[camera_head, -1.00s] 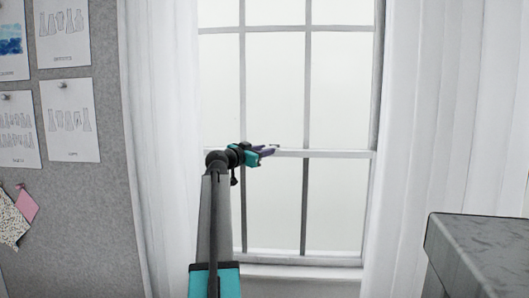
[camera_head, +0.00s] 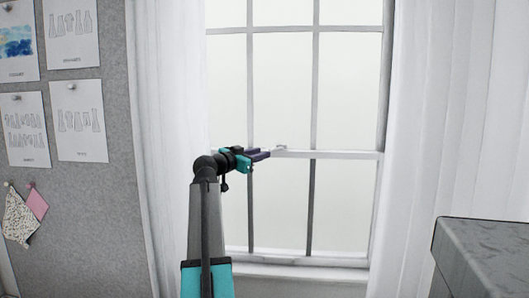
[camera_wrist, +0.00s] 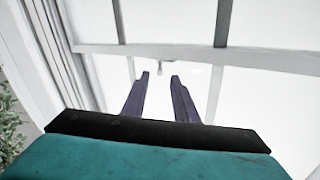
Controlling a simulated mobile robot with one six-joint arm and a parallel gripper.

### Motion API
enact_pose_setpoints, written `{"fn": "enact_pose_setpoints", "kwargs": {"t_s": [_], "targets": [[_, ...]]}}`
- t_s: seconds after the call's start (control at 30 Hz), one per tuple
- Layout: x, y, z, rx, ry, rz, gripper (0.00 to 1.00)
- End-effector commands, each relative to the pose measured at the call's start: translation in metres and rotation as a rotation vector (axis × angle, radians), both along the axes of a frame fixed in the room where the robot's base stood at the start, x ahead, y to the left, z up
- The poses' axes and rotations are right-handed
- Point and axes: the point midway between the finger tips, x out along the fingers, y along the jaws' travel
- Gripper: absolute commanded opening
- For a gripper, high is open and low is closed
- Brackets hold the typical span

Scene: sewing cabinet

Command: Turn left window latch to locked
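The window (camera_head: 345,90) has a pale frame with a horizontal middle rail (camera_head: 345,154). A small pale latch (camera_head: 280,148) sits on this rail, just beyond my fingertips in the head view. In the wrist view a tiny light piece, likely this latch (camera_wrist: 167,71), shows under the rail between and just ahead of the fingertips. My gripper (camera_head: 267,153) is at about rail height, left of the window's middle. Its two purple fingers stand apart with nothing between them, as the wrist view (camera_wrist: 160,77) shows. The latch's angle is too small to tell.
White curtains (camera_head: 165,130) hang on both sides of the window. A grey pinboard (camera_head: 90,215) with paper sheets is at left. A grey-topped cabinet (camera_head: 490,250) stands at lower right. Green leaves (camera_wrist: 10,125) show at the wrist view's left edge.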

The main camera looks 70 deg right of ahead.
Motion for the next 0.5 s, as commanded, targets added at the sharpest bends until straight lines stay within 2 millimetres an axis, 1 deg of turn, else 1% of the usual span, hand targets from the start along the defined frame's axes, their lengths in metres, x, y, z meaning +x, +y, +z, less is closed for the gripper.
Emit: {"fn": "enact_pose_setpoints", "kwargs": {"t_s": [0.03, 0.3, 0.5], "targets": [[0.002, 0.009, 0.000, 0.000, 0.000, 0.001, 0.27], [0.015, 0.042, 0.000, 0.001, 0.000, 0.002, 0.27], [0.020, 0.057, 0.000, 0.001, 0.000, 0.000, 0.27]]}}
